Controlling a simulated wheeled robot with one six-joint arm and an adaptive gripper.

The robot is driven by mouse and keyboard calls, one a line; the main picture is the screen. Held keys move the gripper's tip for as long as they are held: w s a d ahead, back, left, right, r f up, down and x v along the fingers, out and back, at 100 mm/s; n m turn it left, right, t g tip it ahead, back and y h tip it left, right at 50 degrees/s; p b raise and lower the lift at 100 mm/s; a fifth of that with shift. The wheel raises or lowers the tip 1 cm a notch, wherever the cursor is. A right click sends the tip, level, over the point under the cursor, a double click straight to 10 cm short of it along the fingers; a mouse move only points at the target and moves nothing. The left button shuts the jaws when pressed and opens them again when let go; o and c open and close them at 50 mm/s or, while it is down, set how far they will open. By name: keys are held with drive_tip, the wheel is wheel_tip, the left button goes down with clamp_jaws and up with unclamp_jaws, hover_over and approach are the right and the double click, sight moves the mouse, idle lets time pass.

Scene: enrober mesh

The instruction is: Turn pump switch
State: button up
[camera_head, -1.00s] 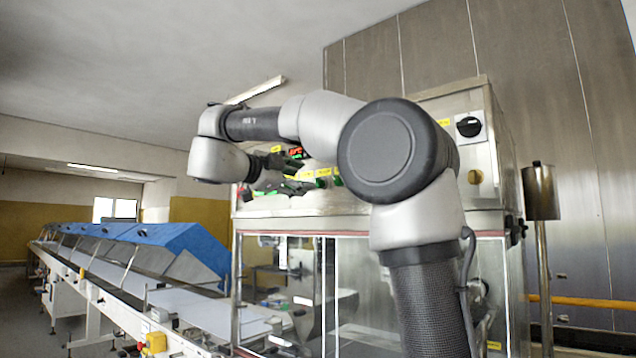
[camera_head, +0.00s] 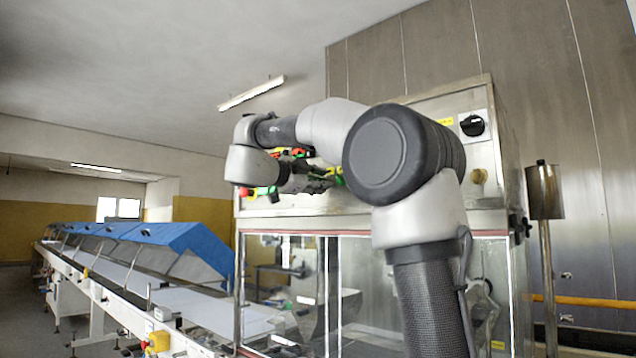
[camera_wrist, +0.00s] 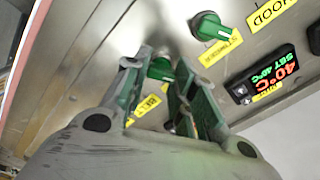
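The control panel (camera_head: 300,203) carries green switches with yellow labels. In the wrist view one green knob (camera_wrist: 161,68) lies between my gripper's fingertips (camera_wrist: 158,72). Its label (camera_wrist: 148,104) is partly hidden by the fingers, so I cannot tell whether it is the pump switch. My gripper is open, with one finger on each side of this knob; I cannot tell whether either touches it. In the head view my gripper (camera_head: 322,182) is at the panel front, partly blending with the switches.
Another green knob (camera_wrist: 210,26) is close by, above right in the wrist view, beside a temperature display (camera_wrist: 265,75). A black rotary switch (camera_head: 472,126) is at the panel's right. Glass doors (camera_head: 365,290) lie below; a conveyor with blue covers (camera_head: 170,237) runs left.

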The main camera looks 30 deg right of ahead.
drive_tip(key=shift+c, duration=1)
drive_tip(key=m, duration=1.2)
drive_tip(key=shift+f, duration=0.3)
drive_tip(key=o, duration=1)
drive_tip(key=shift+a, duration=0.1)
